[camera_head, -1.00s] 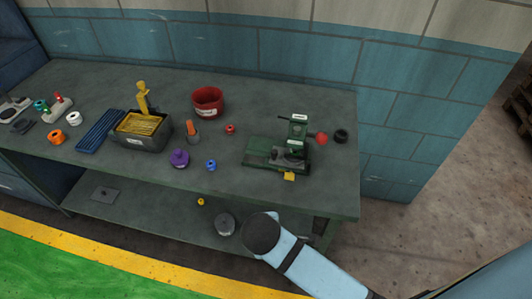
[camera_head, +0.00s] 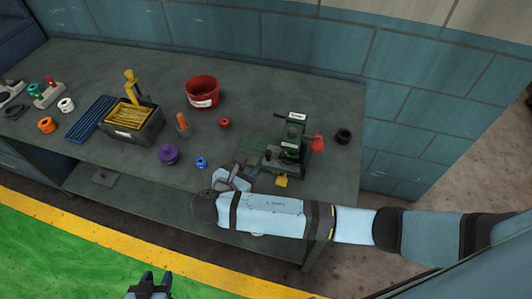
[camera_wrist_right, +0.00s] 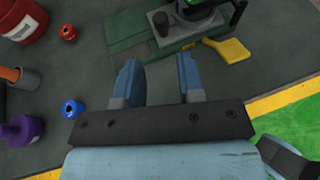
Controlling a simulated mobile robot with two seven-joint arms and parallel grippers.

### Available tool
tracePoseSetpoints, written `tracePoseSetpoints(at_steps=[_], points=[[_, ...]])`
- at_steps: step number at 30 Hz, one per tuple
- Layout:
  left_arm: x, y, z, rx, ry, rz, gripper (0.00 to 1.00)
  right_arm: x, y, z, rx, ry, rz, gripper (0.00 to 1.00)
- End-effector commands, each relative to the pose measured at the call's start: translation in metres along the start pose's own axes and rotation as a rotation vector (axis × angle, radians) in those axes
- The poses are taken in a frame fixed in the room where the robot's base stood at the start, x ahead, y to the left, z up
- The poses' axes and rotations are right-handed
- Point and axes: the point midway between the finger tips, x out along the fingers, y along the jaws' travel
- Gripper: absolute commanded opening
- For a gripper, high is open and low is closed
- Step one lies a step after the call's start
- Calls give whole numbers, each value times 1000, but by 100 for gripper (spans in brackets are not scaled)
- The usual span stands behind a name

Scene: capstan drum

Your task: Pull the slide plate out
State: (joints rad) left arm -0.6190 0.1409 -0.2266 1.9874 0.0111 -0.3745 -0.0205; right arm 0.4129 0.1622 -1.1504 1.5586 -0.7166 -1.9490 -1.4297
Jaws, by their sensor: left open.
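A green machine (camera_head: 290,148) with a flat base and a red knob stands near the right end of the bench. A yellow tab (camera_head: 281,182) sticks out from its front edge, and I cannot tell for sure whether it is the slide plate's. In the right wrist view the tab (camera_wrist_right: 230,49) lies right of the fingers, apart from them. My right gripper (camera_wrist_right: 158,78) is open and empty, with the green base (camera_wrist_right: 160,35) beyond its fingertips. In the head view my right gripper (camera_head: 238,177) is at the base's left front. My left gripper (camera_head: 150,282) is open and empty, low at the bottom edge.
A purple knob (camera_head: 168,155) and a blue ring (camera_head: 201,162) lie left of my right gripper. A red bucket (camera_head: 202,92), a dark bin (camera_head: 134,129), an orange-handled tool (camera_head: 183,124) and a black ring (camera_head: 343,136) share the bench. The floor in front is clear.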

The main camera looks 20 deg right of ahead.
Motion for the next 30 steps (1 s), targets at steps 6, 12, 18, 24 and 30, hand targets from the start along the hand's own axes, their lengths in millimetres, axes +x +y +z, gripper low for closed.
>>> tracePoseSetpoints(at_steps=[6,12,18,24,30], points=[[-3,0,-5,-1,4,-1,43,49,-1,1,-1,0,-3,35],[-4,2,-9,-2,9,0,43,83,0,0,0,1,-2,35],[-4,2,-10,-2,10,1,43,99,-1,0,2,2,-2,35],[-4,2,-11,-3,10,1,43,101,0,-1,2,4,0,35],[-4,2,-11,-3,10,1,43,101,0,-1,2,3,0,15]])
